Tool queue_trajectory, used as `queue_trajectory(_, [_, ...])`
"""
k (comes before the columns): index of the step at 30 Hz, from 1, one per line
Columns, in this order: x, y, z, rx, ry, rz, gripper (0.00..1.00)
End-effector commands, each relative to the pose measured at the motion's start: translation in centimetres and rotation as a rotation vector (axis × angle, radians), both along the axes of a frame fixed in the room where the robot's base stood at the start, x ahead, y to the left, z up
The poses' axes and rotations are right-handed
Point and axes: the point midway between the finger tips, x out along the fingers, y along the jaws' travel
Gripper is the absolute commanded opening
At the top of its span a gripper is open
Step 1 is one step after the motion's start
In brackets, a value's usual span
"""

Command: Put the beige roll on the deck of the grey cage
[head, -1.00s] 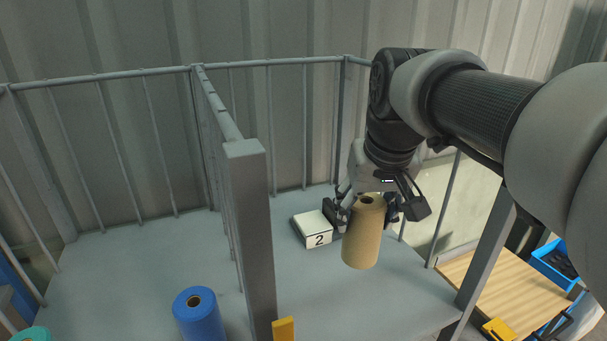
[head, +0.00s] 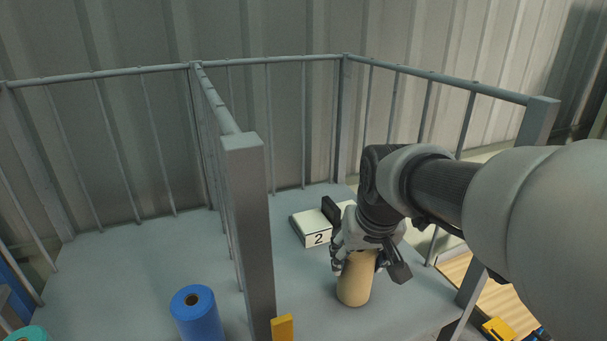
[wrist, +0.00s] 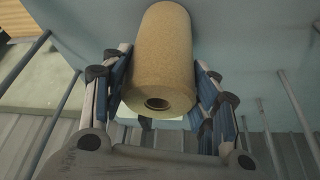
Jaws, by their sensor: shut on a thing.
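The beige roll (head: 354,281) is upright in my gripper (head: 358,262) over the right bay of the grey cage's deck (head: 305,285). In the head view its lower end appears at or very near the deck; I cannot tell for sure whether it touches. The wrist view shows the beige roll (wrist: 160,60) between the two fingers of my gripper (wrist: 162,85), which is shut on it. The fingers and wrist hide the roll's top in the head view.
A white block marked 2 (head: 312,229) lies behind the roll. A grey post (head: 249,230) and railing divide the deck. A blue roll (head: 197,315) stands in the left bay. A yellow piece (head: 283,328) is by the post. A wooden surface (head: 500,300) is at right.

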Motion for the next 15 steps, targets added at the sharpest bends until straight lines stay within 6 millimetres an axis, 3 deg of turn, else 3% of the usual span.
queue_trajectory(4, [0.03, 0.00, -0.41, 0.000, -0.001, 0.000, 0.24])
queue_trajectory(5, [0.00, 0.00, -0.39, 0.000, 0.000, 0.000, 0.56])
queue_trajectory(13, [0.01, 0.00, -0.30, 0.000, 0.000, 0.000, 0.74])
queue_trajectory(15, [0.01, 0.00, -0.30, 0.000, 0.000, 0.000, 0.74])
